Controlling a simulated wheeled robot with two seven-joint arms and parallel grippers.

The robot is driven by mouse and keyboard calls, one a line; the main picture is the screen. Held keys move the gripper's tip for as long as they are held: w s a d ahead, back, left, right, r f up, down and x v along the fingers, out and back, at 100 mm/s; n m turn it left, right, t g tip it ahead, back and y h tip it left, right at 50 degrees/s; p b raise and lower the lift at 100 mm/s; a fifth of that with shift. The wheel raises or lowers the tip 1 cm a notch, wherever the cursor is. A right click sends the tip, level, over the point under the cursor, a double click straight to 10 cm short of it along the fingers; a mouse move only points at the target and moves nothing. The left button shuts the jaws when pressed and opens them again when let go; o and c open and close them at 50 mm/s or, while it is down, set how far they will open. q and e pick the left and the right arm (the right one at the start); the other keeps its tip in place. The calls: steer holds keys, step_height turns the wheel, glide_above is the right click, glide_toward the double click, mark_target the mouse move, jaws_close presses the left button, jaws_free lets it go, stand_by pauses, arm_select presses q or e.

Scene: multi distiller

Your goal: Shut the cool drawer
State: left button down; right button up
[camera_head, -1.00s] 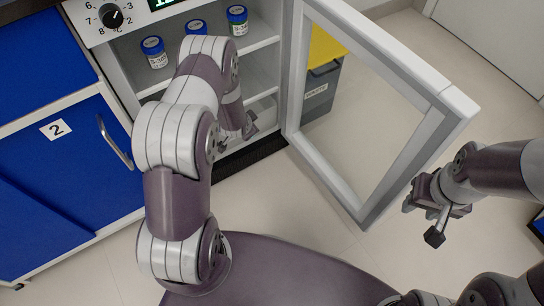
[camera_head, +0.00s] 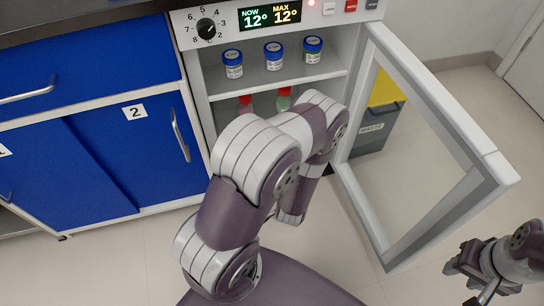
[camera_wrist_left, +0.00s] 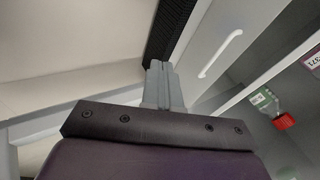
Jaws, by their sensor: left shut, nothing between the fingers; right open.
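The open cabinet (camera_head: 200,85) with the lit display stands ahead, and its glass-paned door (camera_head: 485,185) swings out to the right. In the left wrist view a pale panel with a long slot, which looks like the cool drawer's front (camera_wrist_left: 225,70), lies beside my left gripper (camera_wrist_left: 160,66). That gripper is shut and empty, its fingertips close to the panel; I cannot tell if they touch. How far the drawer stands out is unclear. In the head view my left arm hides the left gripper and the drawer. My right gripper (camera_head: 474,281) is open and empty at the lower right.
Red-capped bottles are below; one shows in the left wrist view (camera_wrist_left: 267,103). A grey waste bin with a yellow top (camera_head: 382,90) is behind the door. Blue cupboards (camera_head: 90,170) are left.

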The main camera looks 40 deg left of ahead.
arm_select(q)
steer(key=s+a+r+t+y, duration=0.1)
steer(key=s+a+r+y, duration=0.3)
steer(key=a, duration=0.3)
steer(key=w+a+f+y+b, duration=0.1)
steer(key=w+a+f+b, duration=0.3)
steer(key=w+a+b, duration=0.3)
steer(key=w+a, duration=0.1)
steer(key=a, duration=0.2)
steer(key=shift+w+f+m+b, duration=0.3)
steer(key=shift+w+m+b, duration=0.05)
steer(key=shift+m, duration=0.05)
steer(key=shift+a, duration=0.1)
